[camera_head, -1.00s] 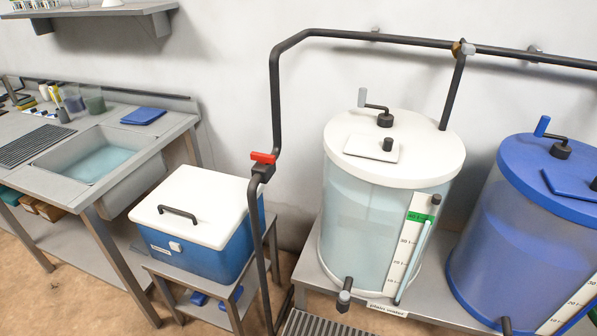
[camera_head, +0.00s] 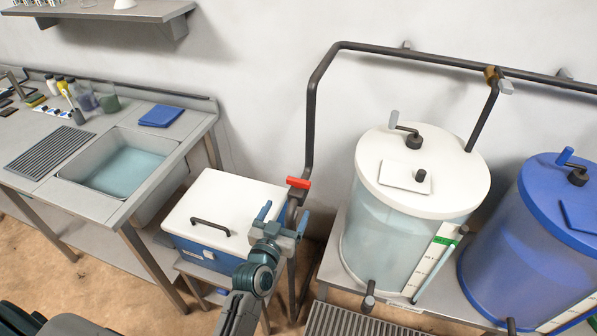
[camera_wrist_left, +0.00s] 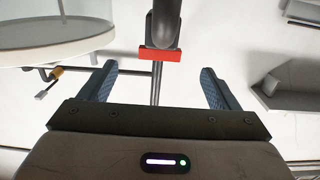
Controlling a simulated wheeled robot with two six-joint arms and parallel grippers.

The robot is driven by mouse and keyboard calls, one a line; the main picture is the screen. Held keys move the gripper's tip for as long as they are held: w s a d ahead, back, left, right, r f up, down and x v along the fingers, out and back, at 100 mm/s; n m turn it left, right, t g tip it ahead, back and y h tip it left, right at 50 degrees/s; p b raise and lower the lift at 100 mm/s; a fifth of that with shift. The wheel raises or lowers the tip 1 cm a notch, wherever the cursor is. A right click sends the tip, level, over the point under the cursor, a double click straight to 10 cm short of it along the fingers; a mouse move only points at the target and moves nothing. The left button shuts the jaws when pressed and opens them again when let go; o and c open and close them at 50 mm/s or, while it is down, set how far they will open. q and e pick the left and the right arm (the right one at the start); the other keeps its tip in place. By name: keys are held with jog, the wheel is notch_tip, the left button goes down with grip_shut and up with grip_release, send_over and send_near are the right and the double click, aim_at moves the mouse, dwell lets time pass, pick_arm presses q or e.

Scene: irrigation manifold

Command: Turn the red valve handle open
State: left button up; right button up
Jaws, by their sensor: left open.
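The red valve handle (camera_head: 298,183) is a short bar lying crosswise on a dark valve body on the vertical pipe (camera_head: 311,125). My left gripper (camera_head: 283,214) is open, with blue fingers, just below and in front of the handle. In the left wrist view the red handle (camera_wrist_left: 160,56) lies crosswise ahead, between the lines of the two open fingers (camera_wrist_left: 158,80) and apart from them. Part of the valve body and lower pipe is hidden behind the gripper in the head view. My right gripper is not in view.
A white-lidded blue cooler (camera_head: 238,191) stands left of the valve, close to my left arm. A white tank (camera_head: 400,235) and a blue tank (camera_head: 490,255) stand to the right. A sink bench (camera_head: 195,131) is at the left. A pipe runs along the wall above.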

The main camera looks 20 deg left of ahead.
aim_at(298, 183)
pick_arm(q)
jog(key=w+p, duration=0.1)
jog(key=w, duration=0.2)
jog(key=w+r+p, duration=0.1)
jog(key=w, duration=0.3)
jog(key=w+p, duration=0.1)
jog(key=w, duration=0.3)
jog(key=shift+d+r+p, duration=0.15)
jog(key=shift+r+p, duration=0.15)
jog(key=shift+r, duration=0.1)
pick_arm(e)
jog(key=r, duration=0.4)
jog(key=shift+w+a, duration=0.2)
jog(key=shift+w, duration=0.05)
pick_arm(q)
jog(key=shift+c, duration=0.2)
